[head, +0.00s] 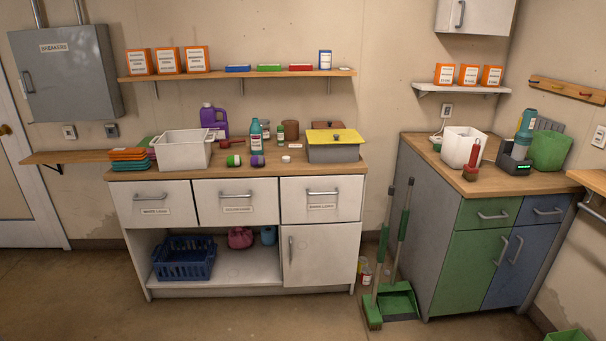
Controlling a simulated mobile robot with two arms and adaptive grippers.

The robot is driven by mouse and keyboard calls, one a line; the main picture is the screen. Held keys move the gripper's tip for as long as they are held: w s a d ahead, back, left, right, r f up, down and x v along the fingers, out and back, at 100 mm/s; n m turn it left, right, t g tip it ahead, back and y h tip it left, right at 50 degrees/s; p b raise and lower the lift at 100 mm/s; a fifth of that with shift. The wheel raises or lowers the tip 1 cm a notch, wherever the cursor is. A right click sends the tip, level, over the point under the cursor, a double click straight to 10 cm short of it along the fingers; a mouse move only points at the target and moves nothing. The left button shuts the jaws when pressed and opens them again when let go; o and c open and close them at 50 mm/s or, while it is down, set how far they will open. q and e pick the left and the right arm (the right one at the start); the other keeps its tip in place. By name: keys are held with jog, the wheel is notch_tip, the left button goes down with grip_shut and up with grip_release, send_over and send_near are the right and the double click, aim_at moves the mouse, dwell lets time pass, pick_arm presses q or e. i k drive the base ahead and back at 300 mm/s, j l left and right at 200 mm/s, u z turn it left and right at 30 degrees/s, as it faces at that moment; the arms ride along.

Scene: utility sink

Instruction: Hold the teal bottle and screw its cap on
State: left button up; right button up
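A teal bottle (256,136) with a pale label stands upright on the wooden counter above the white drawers. Its narrow neck points up; it is too small to tell whether anything sits on it. A small white disc, which looks like a cap (286,159), lies on the counter to the right of the bottle, near the front edge. Neither of my grippers is in view.
Around the bottle stand a purple jug (213,121), a white tub (183,151), small jars and a grey bin (334,151) with a yellow top. Rolls lie in front (234,160). A broom and green dustpan (398,301) stand between the two cabinets.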

aim_at(256, 130)
jog(key=i+u, duration=0.1)
jog(key=i, duration=0.35)
jog(key=i+l+u, duration=0.1)
jog(key=i, duration=0.4)
jog(key=i+l+u, duration=0.15)
jog(key=i, duration=0.3)
jog(key=i+l+u, duration=0.1)
jog(key=i, duration=0.4)
jog(key=i+l+u, duration=0.1)
jog(key=i+l, duration=0.15)
jog(key=i, duration=0.2)
jog(key=i+l+u, duration=0.1)
jog(key=i+l, duration=0.15)
jog(key=i, duration=0.2)
